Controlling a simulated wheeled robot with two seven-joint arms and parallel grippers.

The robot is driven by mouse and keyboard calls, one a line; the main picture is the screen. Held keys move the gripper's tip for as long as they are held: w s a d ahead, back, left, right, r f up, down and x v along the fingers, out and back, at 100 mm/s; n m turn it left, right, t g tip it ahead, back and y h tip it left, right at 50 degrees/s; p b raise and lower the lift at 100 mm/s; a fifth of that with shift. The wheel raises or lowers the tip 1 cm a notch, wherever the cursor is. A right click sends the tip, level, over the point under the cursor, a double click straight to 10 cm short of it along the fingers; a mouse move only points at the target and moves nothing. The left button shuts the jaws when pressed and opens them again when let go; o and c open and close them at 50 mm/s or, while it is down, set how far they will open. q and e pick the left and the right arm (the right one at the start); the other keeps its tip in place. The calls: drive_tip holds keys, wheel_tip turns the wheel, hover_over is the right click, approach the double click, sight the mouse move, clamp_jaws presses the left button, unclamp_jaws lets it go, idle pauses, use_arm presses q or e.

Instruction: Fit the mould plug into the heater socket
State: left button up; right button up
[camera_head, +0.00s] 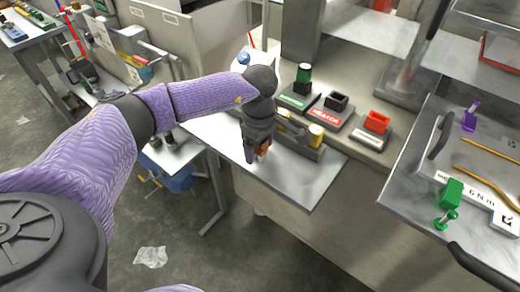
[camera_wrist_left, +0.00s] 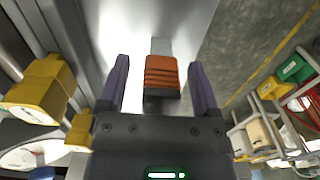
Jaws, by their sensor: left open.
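An orange ribbed block with a dark base, apparently the mould plug (camera_wrist_left: 161,72), lies between my left fingers, with a gap on each side. In the head view only a small orange part (camera_head: 263,149) shows beside the fingers. My left gripper (camera_head: 256,157) is open and points down over the metal worktop; it also shows in the wrist view (camera_wrist_left: 159,66). A black socket block (camera_head: 337,101) stands on a base with a red label, apparently the heater socket, behind and right of my gripper. My right gripper is out of view.
A green plug (camera_head: 303,75) stands at a green-labelled base, left of the black socket. A red socket block (camera_head: 377,121) is to its right. A grey holder with yellow parts (camera_head: 316,133) stands close beside my gripper. A metal tray (camera_head: 415,190) with handles is at right.

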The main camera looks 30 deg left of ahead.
use_arm(q)
clamp_jaws()
idle(0.3)
